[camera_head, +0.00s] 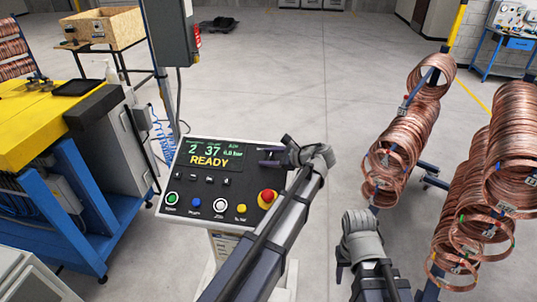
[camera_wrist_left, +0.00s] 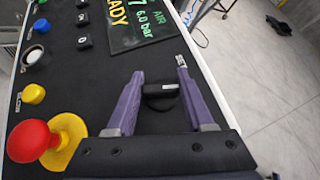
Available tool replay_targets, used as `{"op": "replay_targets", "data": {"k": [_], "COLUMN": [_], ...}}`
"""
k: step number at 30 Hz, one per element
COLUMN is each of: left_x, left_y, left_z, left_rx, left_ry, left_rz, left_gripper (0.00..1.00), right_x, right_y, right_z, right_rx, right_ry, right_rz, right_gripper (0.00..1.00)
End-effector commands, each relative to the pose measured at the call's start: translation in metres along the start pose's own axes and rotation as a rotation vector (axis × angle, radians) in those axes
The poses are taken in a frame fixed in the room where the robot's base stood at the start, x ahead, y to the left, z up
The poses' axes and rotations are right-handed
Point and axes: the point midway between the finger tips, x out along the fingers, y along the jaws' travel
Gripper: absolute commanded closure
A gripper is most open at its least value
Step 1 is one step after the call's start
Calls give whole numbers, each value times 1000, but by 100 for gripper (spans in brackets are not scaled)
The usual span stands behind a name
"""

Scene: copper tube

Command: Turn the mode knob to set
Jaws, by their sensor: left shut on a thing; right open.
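The black mode knob (camera_wrist_left: 160,92) sits on the control panel (camera_head: 180,183) and shows in the left wrist view, with a small pale mark on its right side. My left gripper (camera_head: 268,158) reaches over the panel's right side. In the left wrist view my left gripper (camera_wrist_left: 160,70) has its purple fingers on both sides of the knob, shut on it. The display (camera_head: 211,153) reads READY. My right gripper (camera_head: 345,258) is open and empty, right of the panel.
A red emergency button (camera_head: 267,196) stands up near my left arm; it also shows in the left wrist view (camera_wrist_left: 32,140). Coloured buttons line the panel's lower edge. Copper coils (camera_head: 400,140) hang on racks at right. Open floor lies behind the panel.

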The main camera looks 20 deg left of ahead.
Motion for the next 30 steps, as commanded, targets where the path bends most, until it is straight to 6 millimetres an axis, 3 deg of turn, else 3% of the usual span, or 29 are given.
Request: {"op": "replay_targets", "data": {"k": [15, 30], "left_x": [-1, -1], "left_y": [-3, 1], "left_z": [2, 0], "left_rx": [-287, -520], "left_ry": [-1, -1], "left_rz": [403, 731], "left_gripper": [100, 100], "right_x": [-38, -61], "right_y": [4, 6], "right_z": [2, 4], "right_rx": [5, 2], "right_ry": [0, -2], "right_rz": [-1, -1], "right_gripper": [50, 50]}}
